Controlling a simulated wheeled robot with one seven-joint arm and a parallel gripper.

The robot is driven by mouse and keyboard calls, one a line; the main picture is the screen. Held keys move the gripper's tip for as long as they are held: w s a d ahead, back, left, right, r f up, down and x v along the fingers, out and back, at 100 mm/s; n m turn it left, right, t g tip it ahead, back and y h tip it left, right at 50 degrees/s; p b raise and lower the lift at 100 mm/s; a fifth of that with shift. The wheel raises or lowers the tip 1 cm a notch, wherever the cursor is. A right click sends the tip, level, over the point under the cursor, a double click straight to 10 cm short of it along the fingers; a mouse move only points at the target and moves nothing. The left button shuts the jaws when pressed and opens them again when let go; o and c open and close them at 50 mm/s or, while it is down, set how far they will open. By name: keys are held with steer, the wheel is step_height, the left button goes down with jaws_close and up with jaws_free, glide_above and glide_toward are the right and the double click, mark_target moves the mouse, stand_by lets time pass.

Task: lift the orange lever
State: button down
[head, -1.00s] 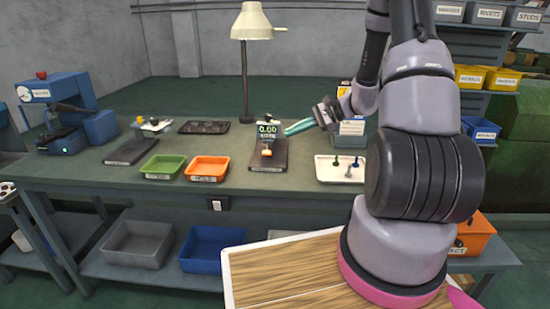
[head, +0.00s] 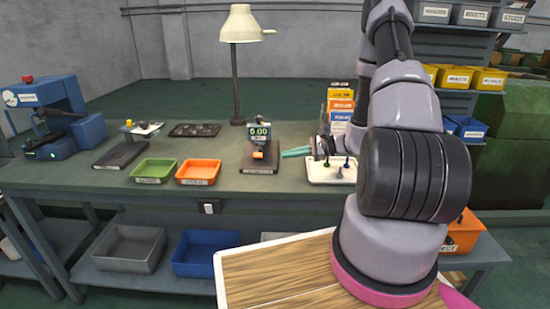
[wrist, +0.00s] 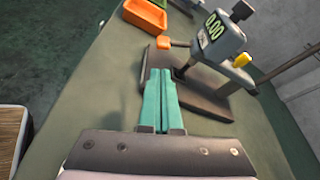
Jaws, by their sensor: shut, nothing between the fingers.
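The dial gauge (head: 260,133) stands on a dark base plate (head: 259,169) on the bench and its display reads 0.00. A small orange lever (head: 258,155) sticks out low at its front; it also shows in the wrist view (wrist: 164,42), beyond and just right of my fingertips. My gripper (head: 284,154) has teal fingers and is to the right of the gauge, pointing left toward it. In the wrist view the fingers (wrist: 159,72) lie together with nothing between them, apart from the lever. They overlap the base plate in that view; I cannot tell whether they touch it.
An orange tray (head: 198,173) and a green tray (head: 154,171) are left of the gauge. A white tray (head: 318,175) with several small parts lies to the right, near my arm. A lamp (head: 240,60) stands behind the gauge. The bench front edge is clear.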

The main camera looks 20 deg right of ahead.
mark_target(258, 151)
steer(key=x, duration=0.9)
steer(key=shift+w+a+f, duration=0.1)
steer(key=shift+r+m+g, duration=0.3)
steer(key=shift+m, duration=0.2)
steer(key=shift+s+a+r+m+g, duration=0.15)
steer(key=shift+s+r+m+g, duration=0.4)
steer(key=shift+m, duration=0.35)
steer(key=r+m+g, duration=0.1)
steer(key=m, duration=0.1)
steer(key=shift+r+m+g+y, duration=0.25)
steer(key=shift+r+m+y, duration=0.05)
steer(key=shift+r+m, duration=0.1)
steer(key=shift+r, duration=0.15)
steer(key=shift+r, duration=0.7)
